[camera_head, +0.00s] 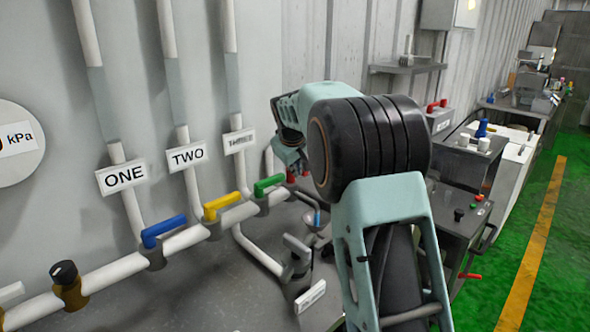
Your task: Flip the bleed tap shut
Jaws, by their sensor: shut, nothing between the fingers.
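A small tap with a grey lever (297,246) stands on a short pipe branch low in the middle, with a tilted white label (310,295) in front of it. The label's text is too small to read, so I cannot be sure that this is the bleed tap. Its lever slants up to the left. My gripper (293,163) is partly hidden behind my arm, by the wall right of the THREE sign. It is shut and empty, above and behind the grey-levered tap and apart from it.
A pipe along the wall carries a black knob (65,273) and blue (163,230), yellow (221,205) and green (269,185) lever valves. Signs ONE, TWO and THREE hang above. A grey machine stands right; the green floor is open.

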